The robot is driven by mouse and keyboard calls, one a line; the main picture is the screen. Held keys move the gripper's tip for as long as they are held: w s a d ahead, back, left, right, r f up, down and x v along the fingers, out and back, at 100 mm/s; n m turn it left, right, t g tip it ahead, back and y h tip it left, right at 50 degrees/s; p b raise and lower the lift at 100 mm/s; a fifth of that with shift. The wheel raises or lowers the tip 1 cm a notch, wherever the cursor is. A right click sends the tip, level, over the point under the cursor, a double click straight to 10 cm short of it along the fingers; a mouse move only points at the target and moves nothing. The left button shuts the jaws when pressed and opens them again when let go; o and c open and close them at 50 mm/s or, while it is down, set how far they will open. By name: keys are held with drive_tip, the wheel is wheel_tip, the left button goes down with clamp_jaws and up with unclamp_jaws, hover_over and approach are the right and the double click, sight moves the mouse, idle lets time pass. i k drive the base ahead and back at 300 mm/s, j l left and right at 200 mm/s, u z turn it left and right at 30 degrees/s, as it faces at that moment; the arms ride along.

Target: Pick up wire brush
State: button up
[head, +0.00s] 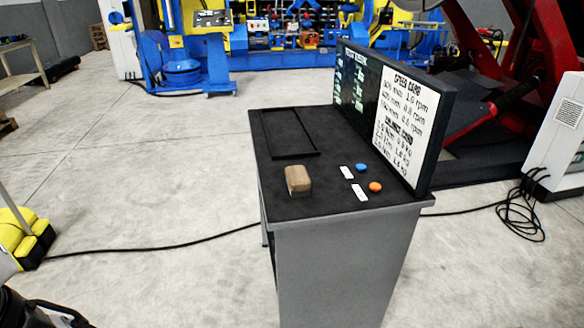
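A brown, block-shaped thing, which I take for the wire brush (297,180), lies on the black top of a grey stand (335,265), near its front left edge. Its bristles cannot be made out from here. Dark parts at the bottom left corner look like my gripper (55,315), cut off by the picture edge. It is well to the left of the stand and apart from the brush. Its fingers do not show clearly enough to tell their opening.
An empty black rectangular frame (290,133) lies behind the brush. A blue button (362,168), an orange button (375,187) and white labels are to its right. An upright sign board (395,115) borders the stand's right side. A cable (150,248) crosses the floor.

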sight(298, 182)
drive_tip(key=i+j+z, duration=0.1)
drive_tip(key=i+j, duration=0.3)
drive_tip(key=i+j+z, duration=0.1)
drive_tip(key=i+j, duration=0.25)
drive_tip(key=j, duration=0.15)
drive_tip(key=i+j+z, duration=0.1)
drive_tip(key=i+j, duration=0.25)
drive_tip(key=j, duration=0.1)
